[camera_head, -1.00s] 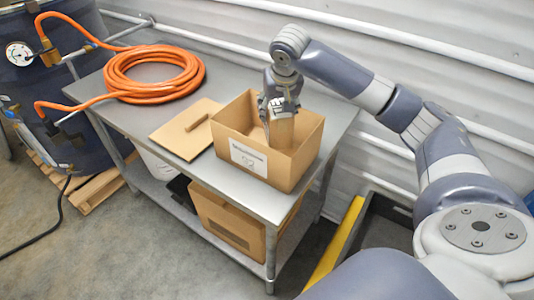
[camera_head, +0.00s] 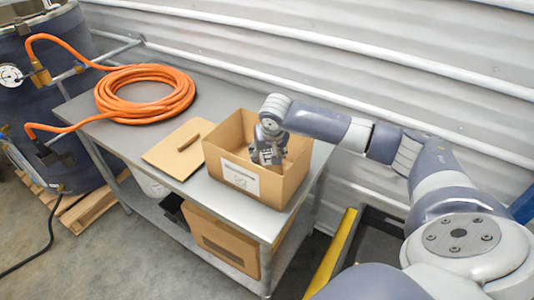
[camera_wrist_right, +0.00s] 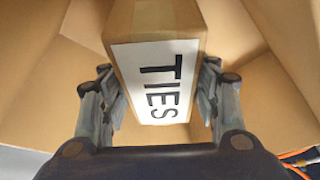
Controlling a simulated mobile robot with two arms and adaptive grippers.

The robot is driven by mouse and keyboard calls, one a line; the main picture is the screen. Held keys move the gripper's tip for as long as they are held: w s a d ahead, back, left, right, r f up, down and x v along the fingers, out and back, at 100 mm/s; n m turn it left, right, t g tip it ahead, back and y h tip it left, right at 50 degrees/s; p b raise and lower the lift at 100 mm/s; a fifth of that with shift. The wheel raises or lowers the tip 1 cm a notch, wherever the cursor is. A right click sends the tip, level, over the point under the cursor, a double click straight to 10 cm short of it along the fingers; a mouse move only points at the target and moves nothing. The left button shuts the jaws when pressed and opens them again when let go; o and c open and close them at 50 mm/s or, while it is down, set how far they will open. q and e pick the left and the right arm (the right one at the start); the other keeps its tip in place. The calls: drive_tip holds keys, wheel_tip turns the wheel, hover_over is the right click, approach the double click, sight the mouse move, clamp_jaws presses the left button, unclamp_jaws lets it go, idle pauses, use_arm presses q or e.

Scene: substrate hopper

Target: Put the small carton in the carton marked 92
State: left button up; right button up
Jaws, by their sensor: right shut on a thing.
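The open carton marked 92 (camera_head: 285,191) stands on the grey metal table, its white label facing front. My right gripper (camera_head: 266,156) is lowered inside the carton's opening. In the right wrist view the gripper (camera_wrist_right: 160,92) is shut on the small carton (camera_wrist_right: 158,25), a brown box with a white label reading TIES, with a finger on each side. The big carton's brown walls (camera_wrist_right: 40,90) surround it there. In the head view the small carton is hidden by the gripper and carton walls. I cannot tell whether it touches the bottom. My left gripper is not in view.
A flat cardboard lid (camera_head: 165,160) with a handle lies left of the carton on the table (camera_head: 120,140). An orange hose coil (camera_head: 178,110) lies at the back left. Another carton (camera_head: 215,240) sits on the lower shelf. A corrugated wall and pipes run behind.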

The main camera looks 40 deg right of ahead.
drive_tip(key=shift+f, duration=0.1)
drive_tip(key=o, duration=1.2)
drive_tip(key=b+v, duration=0.2)
drive_tip(key=v, duration=1)
drive_tip(key=shift+s, duration=0.1)
